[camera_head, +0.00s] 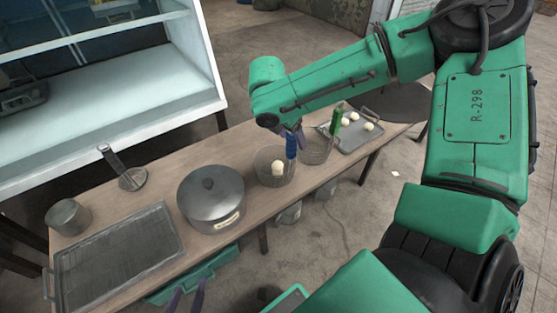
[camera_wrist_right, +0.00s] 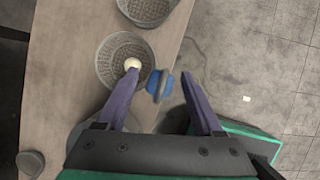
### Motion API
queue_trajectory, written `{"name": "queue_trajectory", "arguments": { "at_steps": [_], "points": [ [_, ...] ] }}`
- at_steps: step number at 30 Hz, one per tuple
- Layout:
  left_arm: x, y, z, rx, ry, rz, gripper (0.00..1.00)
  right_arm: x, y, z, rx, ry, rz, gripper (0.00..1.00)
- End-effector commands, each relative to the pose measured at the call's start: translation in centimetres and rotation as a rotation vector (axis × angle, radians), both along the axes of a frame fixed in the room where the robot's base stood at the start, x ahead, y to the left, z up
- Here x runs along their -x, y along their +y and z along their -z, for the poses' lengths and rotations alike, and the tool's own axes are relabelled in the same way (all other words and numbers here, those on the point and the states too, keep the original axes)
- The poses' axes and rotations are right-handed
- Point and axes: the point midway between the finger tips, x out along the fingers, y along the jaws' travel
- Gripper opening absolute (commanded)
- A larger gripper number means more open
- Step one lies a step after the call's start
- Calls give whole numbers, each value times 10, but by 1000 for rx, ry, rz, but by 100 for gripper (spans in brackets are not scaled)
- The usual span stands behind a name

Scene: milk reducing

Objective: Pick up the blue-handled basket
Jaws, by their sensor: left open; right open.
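The blue-handled basket (camera_head: 275,180) is a round grey mesh basket on the wooden table with a pale ball (camera_head: 278,168) inside. Its blue handle (camera_head: 291,147) stands up at its right side. My right gripper (camera_head: 297,132) is over the handle, partly hidden by the arm. In the right wrist view, my right gripper (camera_wrist_right: 159,74) is open, with the blue handle (camera_wrist_right: 155,85) between its purple fingers, seemingly not clamped. The basket (camera_wrist_right: 104,62) lies beyond the left finger. My left gripper (camera_head: 186,295) is open and empty at the bottom edge, before the table.
A green-handled basket (camera_head: 316,152) stands close on the right, beside a tray (camera_head: 374,139) with several pale balls. A lidded pot (camera_head: 211,200) stands left of the blue-handled basket. A wire-rack tray (camera_head: 118,258), masher (camera_head: 131,179) and metal cup (camera_head: 68,217) are further left.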

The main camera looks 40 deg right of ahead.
Motion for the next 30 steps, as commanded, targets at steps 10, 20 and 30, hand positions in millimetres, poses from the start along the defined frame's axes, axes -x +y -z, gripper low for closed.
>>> {"name": "queue_trajectory", "arguments": {
  "at_steps": [10, 20, 30],
  "points": [
    [0, -1, 2, 12, -15, -5, 76, -1, -3, 6, 0, -1, -1, 42],
    [0, -1, 2, 11, -15, -6, 76, -1, -3, 5, 0, -4, -2, 0],
    [-3, 6, -16, -46, 49, 15, 76, -2, -2, -31, -1, -8, -1, 0]
  ]
}}
